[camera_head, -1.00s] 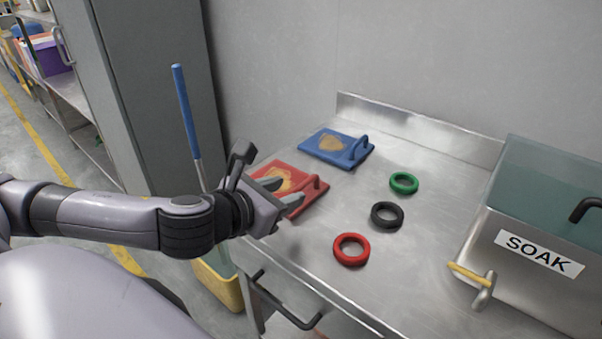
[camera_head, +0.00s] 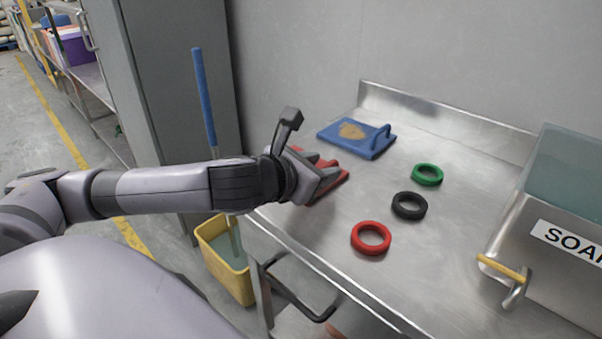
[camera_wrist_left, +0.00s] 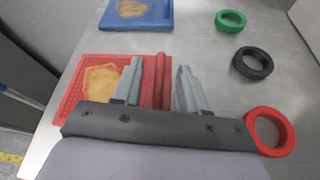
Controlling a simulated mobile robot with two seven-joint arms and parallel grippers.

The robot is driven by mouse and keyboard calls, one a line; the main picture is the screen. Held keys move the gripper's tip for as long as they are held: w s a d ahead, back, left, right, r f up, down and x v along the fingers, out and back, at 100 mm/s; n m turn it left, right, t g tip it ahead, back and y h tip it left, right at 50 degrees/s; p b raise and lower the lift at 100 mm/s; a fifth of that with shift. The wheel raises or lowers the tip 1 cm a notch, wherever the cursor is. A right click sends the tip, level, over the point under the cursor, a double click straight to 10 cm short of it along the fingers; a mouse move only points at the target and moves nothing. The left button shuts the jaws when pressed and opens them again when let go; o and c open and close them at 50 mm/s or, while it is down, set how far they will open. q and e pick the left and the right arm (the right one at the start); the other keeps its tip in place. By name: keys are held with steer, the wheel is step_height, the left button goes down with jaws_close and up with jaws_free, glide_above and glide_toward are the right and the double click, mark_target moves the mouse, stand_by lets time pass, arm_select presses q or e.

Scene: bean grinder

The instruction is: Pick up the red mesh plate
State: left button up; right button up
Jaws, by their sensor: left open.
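The red mesh plate (camera_head: 331,180) lies on the steel table, mostly hidden behind my left gripper (camera_head: 322,172) in the head view. In the left wrist view the red plate (camera_wrist_left: 72,92) shows a tan patch on its mesh and a raised red handle bar (camera_wrist_left: 160,78) on its right part. My left gripper (camera_wrist_left: 158,82) is open there, with one finger on each side of the handle bar. I cannot tell whether the fingers touch it. My right gripper is not in view.
A blue plate (camera_head: 370,147) with a handle lies behind the red one. Green (camera_head: 427,175), black (camera_head: 409,206) and red (camera_head: 371,238) rings lie to the right. A steel tank (camera_head: 535,255) marked SOAK stands at far right. A yellow bucket (camera_head: 232,270) stands below the table's left edge.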

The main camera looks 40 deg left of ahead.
arm_select(q)
steer(key=shift+x, duration=0.85)
jaws_close()
